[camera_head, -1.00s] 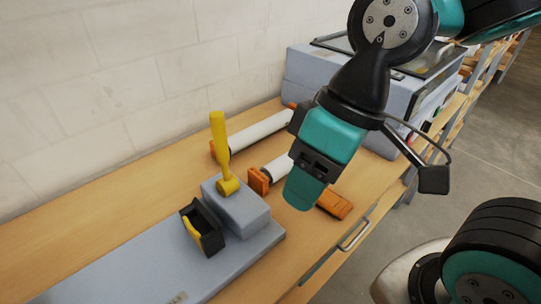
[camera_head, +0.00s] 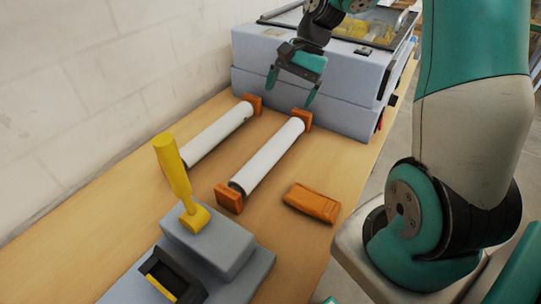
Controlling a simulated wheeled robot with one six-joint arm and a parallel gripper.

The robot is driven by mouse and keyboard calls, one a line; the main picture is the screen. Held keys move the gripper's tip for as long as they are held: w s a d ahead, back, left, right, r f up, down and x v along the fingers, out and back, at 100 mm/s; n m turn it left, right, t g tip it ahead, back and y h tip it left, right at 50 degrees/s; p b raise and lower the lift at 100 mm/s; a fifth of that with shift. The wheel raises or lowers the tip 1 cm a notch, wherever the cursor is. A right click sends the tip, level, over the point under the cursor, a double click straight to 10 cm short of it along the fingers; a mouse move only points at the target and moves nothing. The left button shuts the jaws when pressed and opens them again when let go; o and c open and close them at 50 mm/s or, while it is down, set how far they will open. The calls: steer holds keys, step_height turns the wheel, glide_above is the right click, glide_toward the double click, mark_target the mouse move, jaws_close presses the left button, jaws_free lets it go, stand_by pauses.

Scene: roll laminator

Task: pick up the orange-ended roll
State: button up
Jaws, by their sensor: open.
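Two white rolls with orange end pieces lie side by side on the wooden bench. The right roll (camera_head: 268,157) shows an orange block at both ends, far (camera_head: 302,119) and near (camera_head: 229,198). The left roll (camera_head: 218,137) shows an orange block (camera_head: 253,103) at its far end; its near end is partly hidden behind a yellow lever. I cannot tell which one the task names. My gripper (camera_head: 292,90) is open and empty, with its fingers spread, in front of the grey laminator and around the rolls' far ends in the picture. It appears apart from both rolls.
The grey laminator (camera_head: 300,92) stands at the bench's far end. An orange block (camera_head: 312,202) lies right of the rolls. The yellow lever (camera_head: 173,172) stands on a grey device (camera_head: 208,243) at the front. A wall borders the left; bare bench (camera_head: 335,165) shows at right.

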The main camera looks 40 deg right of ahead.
mark_target(272, 145)
steer(key=shift+m, duration=0.9)
steer(key=f, duration=0.4)
steer(key=a+f+p, duration=0.1)
steer(key=f, duration=0.3)
steer(key=a+f, duration=0.1)
steer(key=f, duration=0.3)
steer(key=shift+w+f+p, duration=0.2)
steer(key=shift+w+p, duration=0.1)
steer(key=shift+p, duration=0.1)
steer(key=shift+w+p+x, duration=0.2)
steer(key=shift+p+x, duration=0.75)
steer(key=shift+x, duration=1.85)
steer(key=shift+a, duration=0.1)
steer(key=c, duration=1.4)
steer(key=shift+r, duration=0.1)
steer(key=shift+c, duration=0.5)
steer(key=shift+r, duration=0.1)
steer(key=shift+w+r, duration=0.1)
steer(key=shift+r, duration=0.5)
step_height(272, 145, up, 19)
steer(key=b, duration=0.2)
